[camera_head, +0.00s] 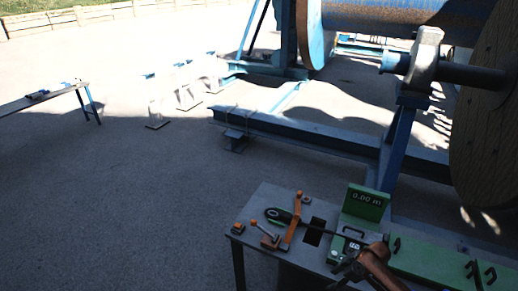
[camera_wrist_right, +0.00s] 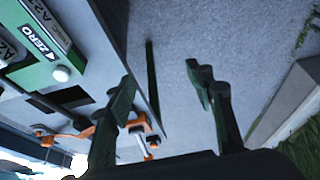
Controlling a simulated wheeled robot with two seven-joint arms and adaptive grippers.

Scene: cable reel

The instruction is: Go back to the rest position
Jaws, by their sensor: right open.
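My right gripper (camera_head: 345,273) is at the bottom of the head view, near the front of the work table (camera_head: 262,205). In the right wrist view its two dark fingers (camera_wrist_right: 163,90) stand wide apart with nothing between them. Behind the gap I see grey ground and the table's edge. My left gripper is in neither view.
On the table are a green box with a display (camera_head: 365,202), an orange lever (camera_head: 297,220) and a black-handled tool (camera_head: 280,214). A green panel (camera_head: 430,262) lies to the right. The big reel (camera_head: 490,120) and its blue frame stand behind.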

